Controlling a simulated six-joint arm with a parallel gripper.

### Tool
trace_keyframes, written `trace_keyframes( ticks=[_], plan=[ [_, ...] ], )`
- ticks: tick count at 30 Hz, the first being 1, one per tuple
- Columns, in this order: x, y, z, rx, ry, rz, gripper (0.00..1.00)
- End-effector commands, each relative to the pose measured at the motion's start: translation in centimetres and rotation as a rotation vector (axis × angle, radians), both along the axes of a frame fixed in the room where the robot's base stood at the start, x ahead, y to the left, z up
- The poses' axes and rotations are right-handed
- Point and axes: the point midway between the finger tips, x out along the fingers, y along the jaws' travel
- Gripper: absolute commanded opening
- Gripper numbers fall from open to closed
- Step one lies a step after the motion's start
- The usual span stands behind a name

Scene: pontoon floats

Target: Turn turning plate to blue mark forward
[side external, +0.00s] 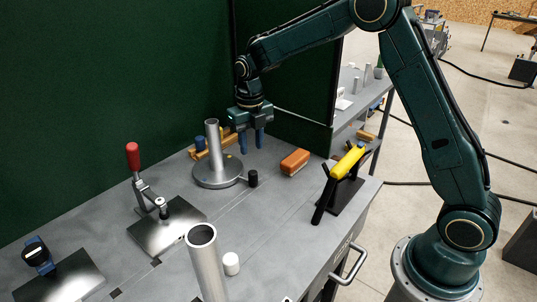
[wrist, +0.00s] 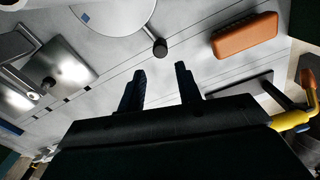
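The turning plate (side external: 222,179) is a round grey disc on the bench with an upright metal post (side external: 212,140). A black knob (side external: 253,178) stands at its rim. In the wrist view the plate (wrist: 120,17) is cut off by the top edge; a small blue mark (wrist: 85,18) shows on it and the black knob (wrist: 160,47) is at its lower right. My gripper (side external: 246,142) is above and behind the plate, its fingers apart and pointing down. In the wrist view the gripper (wrist: 160,80) is open and empty, with the knob beyond the gap between its fingertips.
An orange block (side external: 295,161) lies right of the plate. A yellow-handled tool (side external: 347,161) rests on a black stand. A red-handled clamp (side external: 133,158) stands left, a metal tube (side external: 203,262) and white cylinder (side external: 231,264) in front. A green wall (side external: 110,90) closes the back.

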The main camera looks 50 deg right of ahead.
Motion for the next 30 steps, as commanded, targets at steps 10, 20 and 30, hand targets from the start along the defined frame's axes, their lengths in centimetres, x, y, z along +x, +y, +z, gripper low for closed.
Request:
trace_keyframes(
  ticks=[10, 20, 30],
  plan=[
    [0.0, 0.0, 3.1, 0.0, 0.0, 0.0, 0.34],
    [0.0, 0.0, 3.2, 0.0, 0.0, 0.0, 0.3],
    [-0.3, 1.8, 2.5, -0.033, -0.007, -0.111, 0.0]
  ],
)
